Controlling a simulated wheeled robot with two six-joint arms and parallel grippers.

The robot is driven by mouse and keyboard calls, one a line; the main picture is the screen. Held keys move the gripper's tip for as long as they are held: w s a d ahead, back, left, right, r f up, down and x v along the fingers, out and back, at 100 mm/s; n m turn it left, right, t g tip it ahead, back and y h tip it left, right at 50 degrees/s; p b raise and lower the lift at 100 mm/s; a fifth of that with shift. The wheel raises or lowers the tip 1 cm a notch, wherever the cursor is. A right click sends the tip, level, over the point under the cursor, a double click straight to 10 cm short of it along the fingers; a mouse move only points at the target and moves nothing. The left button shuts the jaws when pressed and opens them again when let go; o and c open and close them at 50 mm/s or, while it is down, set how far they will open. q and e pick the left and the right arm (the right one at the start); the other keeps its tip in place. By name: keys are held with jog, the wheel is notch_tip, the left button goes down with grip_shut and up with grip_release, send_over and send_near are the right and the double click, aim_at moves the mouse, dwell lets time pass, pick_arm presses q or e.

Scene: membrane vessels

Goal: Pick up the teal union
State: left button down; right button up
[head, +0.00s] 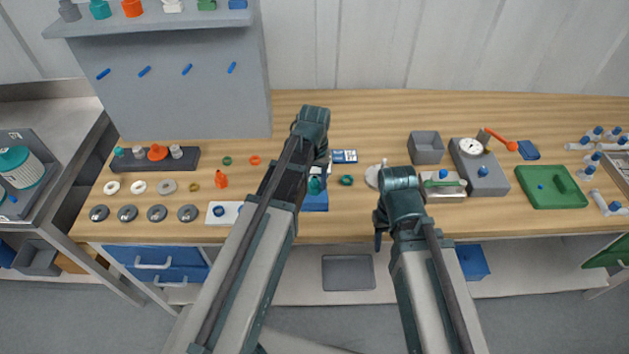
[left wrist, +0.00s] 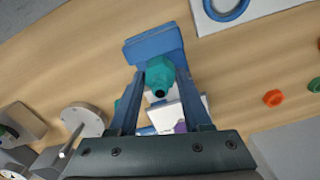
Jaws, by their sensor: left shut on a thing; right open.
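The teal union (left wrist: 159,76) is a small hex-sided fitting with a dark bore, between the fingers of my left gripper (left wrist: 163,84) in the left wrist view. My left gripper is shut on it. In the head view the teal union (head: 316,186) shows partly behind my left arm, over a blue block (head: 315,203). The blue block (left wrist: 152,44) is right behind the union in the left wrist view; I cannot tell whether they touch. My right gripper (head: 380,232) is open and empty near the table's front edge.
A white plate with a blue ring (head: 219,212) lies left of my left arm. A dark green ring (head: 346,180) and a round grey piece (head: 374,177) lie between the arms. A grey box (head: 426,147) and green tray (head: 550,187) stand to the right.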

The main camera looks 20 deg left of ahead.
aim_at(314, 177)
pick_arm(q)
notch_tip(314, 177, up, 8)
jog(key=p, duration=0.7)
